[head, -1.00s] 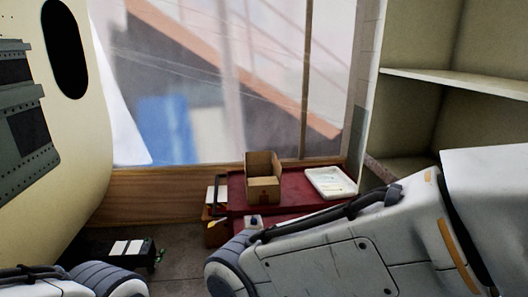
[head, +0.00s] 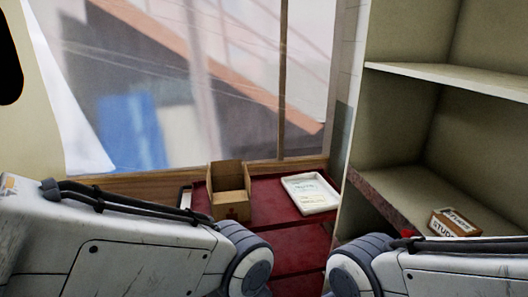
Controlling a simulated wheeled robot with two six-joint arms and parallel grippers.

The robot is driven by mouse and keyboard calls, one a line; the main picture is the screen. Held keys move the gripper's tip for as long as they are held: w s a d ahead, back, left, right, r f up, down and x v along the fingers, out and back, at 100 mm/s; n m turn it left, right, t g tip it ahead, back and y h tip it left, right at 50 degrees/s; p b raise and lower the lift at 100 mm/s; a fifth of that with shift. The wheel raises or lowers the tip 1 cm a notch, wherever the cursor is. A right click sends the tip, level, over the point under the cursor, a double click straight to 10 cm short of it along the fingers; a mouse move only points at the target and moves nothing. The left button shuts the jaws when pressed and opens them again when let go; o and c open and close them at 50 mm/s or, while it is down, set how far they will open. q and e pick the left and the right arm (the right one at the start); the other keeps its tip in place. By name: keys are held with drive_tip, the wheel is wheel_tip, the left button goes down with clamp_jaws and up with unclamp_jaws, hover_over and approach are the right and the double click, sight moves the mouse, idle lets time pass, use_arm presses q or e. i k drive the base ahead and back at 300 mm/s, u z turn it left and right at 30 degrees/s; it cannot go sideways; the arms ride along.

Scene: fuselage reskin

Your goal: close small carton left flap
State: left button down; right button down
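A small open cardboard carton (head: 231,207) stands upright on a red surface in the middle of the head view. Its back flap stands up. The other flaps are too small to make out clearly. My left arm comes in from the left and my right arm from the right, both in front of and below the carton. Neither gripper shows; both arms run out of the bottom of the view. Nothing of mine is seen touching the carton.
A white tray (head: 322,207) with a labelled item lies right of the carton on the red surface (head: 270,190). Shelves (head: 430,72) stand at the right, with a small labelled box (head: 455,222) on a lower one. A pale curved panel (head: 30,130) is at the left.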

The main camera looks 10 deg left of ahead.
sight(233, 167)
drive_tip(key=z, duration=0.1)
drive_tip(key=i, duration=0.7)
drive_tip(key=u, duration=0.6)
drive_tip(key=i, duration=0.7)
drive_tip(key=u, duration=0.7)
